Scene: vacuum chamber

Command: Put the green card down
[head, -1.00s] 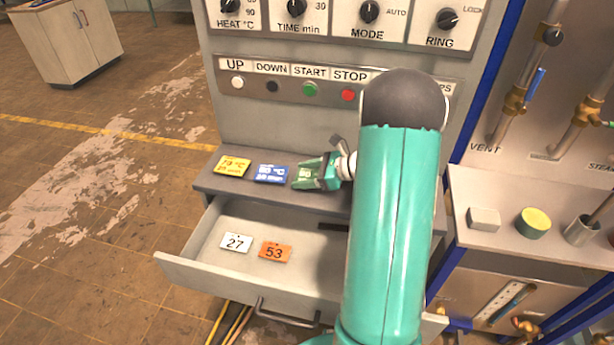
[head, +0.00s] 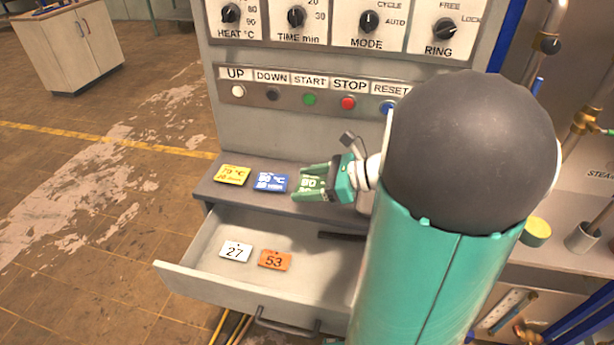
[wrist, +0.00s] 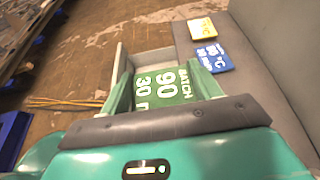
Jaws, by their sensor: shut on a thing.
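The green card (wrist: 162,88) is between the fingers of my gripper in the wrist view, with "BATCH", "90" and "30" printed in white. In the head view the green card (head: 309,184) shows partly, between the teal fingers of my gripper (head: 312,186). My gripper is shut on it. It is over the grey ledge (head: 225,190), just right of the blue card (head: 270,182). I cannot tell whether the green card touches the ledge. The yellow card (head: 232,175) lies at the ledge's left end.
Below the ledge an open drawer (head: 205,262) holds a white tag "27" (head: 236,251) and an orange tag "53" (head: 274,260). The control panel with buttons (head: 310,99) and knobs rises behind the ledge. My arm hides the ledge's right part.

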